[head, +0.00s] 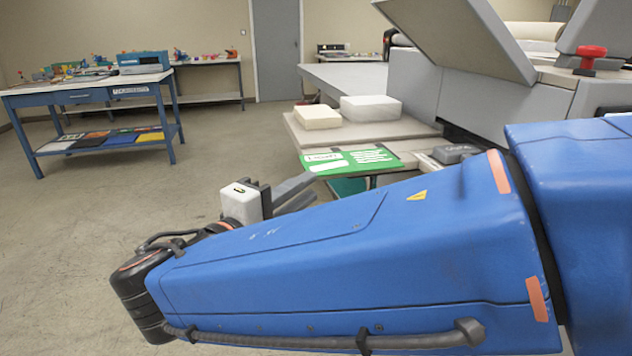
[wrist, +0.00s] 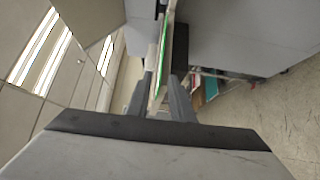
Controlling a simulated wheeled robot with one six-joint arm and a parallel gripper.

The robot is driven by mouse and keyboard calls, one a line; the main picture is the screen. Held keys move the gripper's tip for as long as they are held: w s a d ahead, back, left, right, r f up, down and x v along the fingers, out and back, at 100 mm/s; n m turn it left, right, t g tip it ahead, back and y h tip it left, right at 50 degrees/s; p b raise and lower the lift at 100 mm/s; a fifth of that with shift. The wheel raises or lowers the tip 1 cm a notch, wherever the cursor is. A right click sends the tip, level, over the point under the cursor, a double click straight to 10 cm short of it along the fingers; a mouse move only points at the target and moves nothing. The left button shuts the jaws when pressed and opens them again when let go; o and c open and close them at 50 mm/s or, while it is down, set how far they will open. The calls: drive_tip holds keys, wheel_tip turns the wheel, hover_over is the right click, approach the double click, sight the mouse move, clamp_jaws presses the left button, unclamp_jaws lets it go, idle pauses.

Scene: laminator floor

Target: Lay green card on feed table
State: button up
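The green card (head: 352,160), with white label and line markings, lies flat at the near end of the machine in the head view. In the wrist view it shows edge-on as a thin green strip (wrist: 163,45). My gripper (head: 313,183) is at the card's left near edge. Its two dark fingers stand apart in the wrist view (wrist: 161,85), one on either side of the card's line. I cannot tell whether either finger touches it. The feed table (head: 420,131) is a beige slab against the machine, behind the card. My arm hides part of the area below.
A cream block (head: 317,117) and a white block (head: 370,108) sit on the feed table. A dark grey block (head: 455,153) is right of the card. The laminator (head: 480,105) has a raised panel. A blue workbench (head: 90,88) stands far left, with open floor before it.

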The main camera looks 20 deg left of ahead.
drive_tip(key=v, duration=0.6)
drive_tip(key=w+d+f+m+g+h, duration=0.1)
drive_tip(key=w+d+f+g, duration=0.25)
drive_tip(key=d, duration=0.65)
drive_tip(key=w+d+f+m+g+h, duration=0.1)
drive_tip(key=w+d+f+m+g, duration=0.2)
drive_tip(key=d, duration=0.6)
drive_tip(key=w+d+f+g+h, duration=0.1)
drive_tip(key=w+d+f+g, duration=0.3)
drive_tip(key=d, duration=0.6)
drive_tip(key=s+d+f+m+g+y, duration=0.1)
drive_tip(key=s+d+f+m+y, duration=0.3)
drive_tip(key=d, duration=0.5)
drive_tip(key=s+d+f+m+g+y, duration=0.1)
drive_tip(key=s+d+f+m+y, duration=0.3)
drive_tip(key=d, duration=0.6)
drive_tip(key=shift+s+f+m, duration=0.85)
drive_tip(key=shift+s+m, duration=0.55)
drive_tip(key=shift+s, duration=0.45)
drive_tip(key=shift+d, duration=0.1)
